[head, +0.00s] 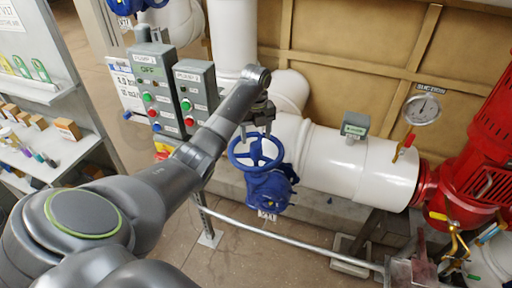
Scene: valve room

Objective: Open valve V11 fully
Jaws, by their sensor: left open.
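A blue valve with a round spoked handwheel (256,152) sits on the white pipe in the middle of the head view. Its blue body (270,188) is below the wheel. A small white tag (267,215) hangs under it, too small to read surely. My left gripper (258,126) is open and empty, pointing down at the far rim of the handwheel. I cannot tell whether its fingers touch the rim. The upper part of the wheel is partly hidden by the gripper. My right gripper is not in view.
Two grey pump control boxes (197,88) stand left of the valve, close to my left arm. A metal rail (300,236) runs in front of the pipe. A pressure gauge (422,110) and red pump (470,180) are at the right. Shelves (45,150) stand at the left.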

